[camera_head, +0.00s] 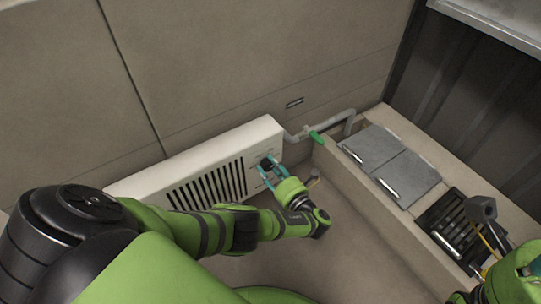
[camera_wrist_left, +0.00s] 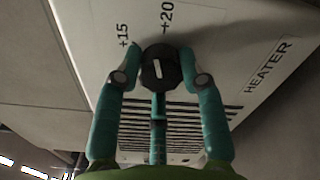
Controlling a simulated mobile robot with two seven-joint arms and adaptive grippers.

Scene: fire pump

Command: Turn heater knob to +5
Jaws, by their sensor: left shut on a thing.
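The white heater (camera_head: 255,137) stands low against the wall in the head view, with a dark slatted grille. Its black knob (camera_head: 266,164) is near the right end of the front. In the left wrist view the knob (camera_wrist_left: 160,67) has a white pointer mark, and the panel shows "+15", "+20" and "HEATER". A "+5" mark does not show. My left gripper (camera_head: 267,173) is at the knob, and its teal fingers (camera_wrist_left: 159,75) are shut on it from either side.
A grey pipe (camera_head: 345,121) with a green valve handle (camera_head: 318,137) runs right of the heater. A ledge on the right carries grey lidded panels (camera_head: 372,148) and a dark slotted tray (camera_head: 452,222). The floor before the heater is clear.

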